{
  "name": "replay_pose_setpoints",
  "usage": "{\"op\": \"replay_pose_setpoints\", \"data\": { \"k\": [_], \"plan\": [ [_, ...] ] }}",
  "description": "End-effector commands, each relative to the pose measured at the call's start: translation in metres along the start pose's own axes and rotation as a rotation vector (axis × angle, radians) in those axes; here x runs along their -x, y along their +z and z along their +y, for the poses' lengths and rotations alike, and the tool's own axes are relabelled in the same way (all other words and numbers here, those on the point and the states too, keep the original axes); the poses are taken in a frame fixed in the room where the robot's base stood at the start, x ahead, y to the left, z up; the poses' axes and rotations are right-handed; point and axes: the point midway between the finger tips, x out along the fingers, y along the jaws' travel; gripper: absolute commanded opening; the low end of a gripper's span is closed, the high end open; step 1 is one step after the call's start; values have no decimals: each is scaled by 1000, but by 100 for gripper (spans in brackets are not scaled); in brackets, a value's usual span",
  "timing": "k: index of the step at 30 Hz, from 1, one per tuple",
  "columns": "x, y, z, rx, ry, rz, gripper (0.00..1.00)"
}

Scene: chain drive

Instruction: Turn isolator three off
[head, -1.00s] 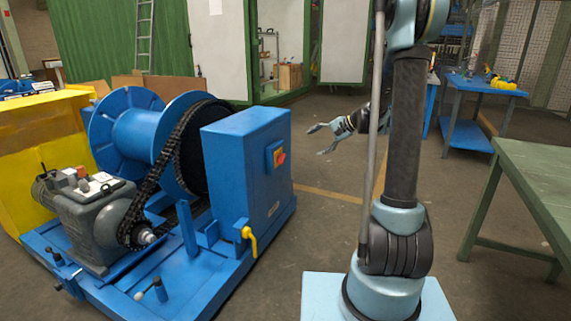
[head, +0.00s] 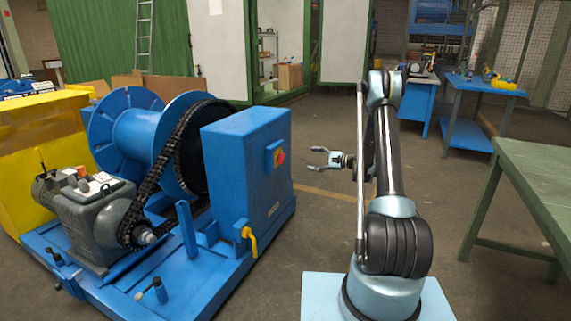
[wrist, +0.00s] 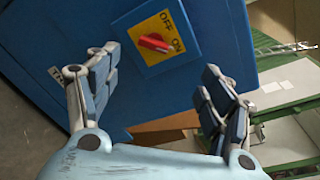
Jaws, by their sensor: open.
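A red switch handle (head: 280,157) sits on a yellow plate on the side of a blue cabinet (head: 235,160). In the wrist view the red handle (wrist: 155,43) lies between the words OFF and ON on the yellow plate (wrist: 150,58), its darker end towards ON. My gripper (head: 316,158) is open and empty, to the right of the switch with a gap between. In the wrist view my gripper (wrist: 160,65) has its fingers spread, the handle above and between their tips.
A yellow lever (head: 250,240) sticks out low on the cabinet's front. A blue drum with a chain (head: 165,165) and a grey motor (head: 90,220) stand to the left. A green table (head: 540,180) is at the right.

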Motion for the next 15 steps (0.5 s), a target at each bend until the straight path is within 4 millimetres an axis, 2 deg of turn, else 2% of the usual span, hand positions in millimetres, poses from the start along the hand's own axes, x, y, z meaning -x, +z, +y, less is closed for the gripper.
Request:
{"op": "replay_pose_setpoints", "data": {
  "k": [1, 6, 11, 15],
  "plan": [
    [-1, -10, 6, -16, -16, -11, 74],
    [-3, -31, 20, -61, -61, -46, 74],
    [-4, -38, 26, -79, -80, -61, 74],
    [-12, -38, 27, -83, -82, -66, 74]
  ]
}}
